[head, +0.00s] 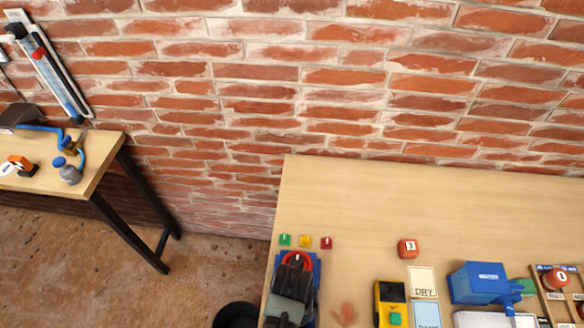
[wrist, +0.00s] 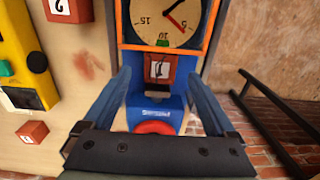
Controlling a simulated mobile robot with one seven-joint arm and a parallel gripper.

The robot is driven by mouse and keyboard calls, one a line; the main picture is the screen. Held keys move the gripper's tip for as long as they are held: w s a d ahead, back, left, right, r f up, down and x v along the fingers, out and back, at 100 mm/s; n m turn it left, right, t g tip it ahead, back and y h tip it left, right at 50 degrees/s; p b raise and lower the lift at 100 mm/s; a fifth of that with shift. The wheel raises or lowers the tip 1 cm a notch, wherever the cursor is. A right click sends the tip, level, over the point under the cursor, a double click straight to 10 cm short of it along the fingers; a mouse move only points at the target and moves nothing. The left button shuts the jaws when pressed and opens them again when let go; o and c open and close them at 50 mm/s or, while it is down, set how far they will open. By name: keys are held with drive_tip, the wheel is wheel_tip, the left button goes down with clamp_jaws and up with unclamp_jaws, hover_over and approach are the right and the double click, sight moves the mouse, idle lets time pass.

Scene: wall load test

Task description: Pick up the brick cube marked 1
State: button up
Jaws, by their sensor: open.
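The brick cube marked 1 (wrist: 157,68) shows in the wrist view on the blue scale (wrist: 170,103), below its round dial. Its number looks upside down. My gripper (wrist: 160,76) is open, with one finger on each side of the cube. Gaps show between the fingers and the cube, and nothing is held. In the head view the blue scale (head: 284,272) is mostly covered by my dark arm end, so the cube is hidden there.
Another brick cube, marked 3 (head: 408,248), stands on the table (head: 360,200); it also shows in the wrist view (wrist: 32,132). A cube marked 2 (wrist: 68,8) and a yellow meter (wrist: 22,55) lie to the left. Small coloured blocks (head: 305,241) stand behind the scale.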

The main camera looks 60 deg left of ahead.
drive_tip(key=shift+f+p, duration=0.3)
drive_tip(key=shift+f, duration=2.35)
clamp_jaws()
